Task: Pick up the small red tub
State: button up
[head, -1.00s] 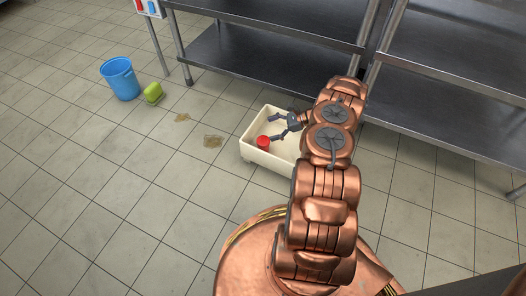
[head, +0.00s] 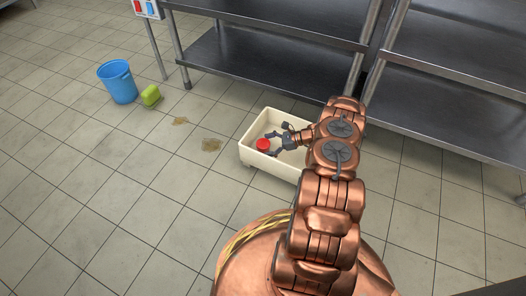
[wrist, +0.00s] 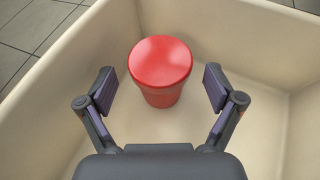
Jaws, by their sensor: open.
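The small red tub (head: 263,144) stands upright inside the cream bin (head: 254,161), near its left end in the head view. In the wrist view the red tub (wrist: 160,70) has a smooth round lid and stands on the bin's floor near a corner. My gripper (head: 271,143) reaches into the bin from the right in the head view. In the wrist view my gripper (wrist: 159,90) is open. Its fingers lie left and right of the tub, with gaps on both sides, and the tub is just ahead of them.
The bin's walls (wrist: 48,85) rise close around my gripper. A steel shelf rack (head: 265,60) stands behind the bin. A blue bucket (head: 118,82) and a green block (head: 151,95) are at the far left. Brownish stains (head: 211,145) mark the tiles. Floor left of the bin is free.

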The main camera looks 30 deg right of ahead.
jog(key=shift+x, duration=1.1)
jog(key=shift+c, duration=0.3)
jog(key=c, duration=1.3)
jog(key=shift+r, duration=0.1)
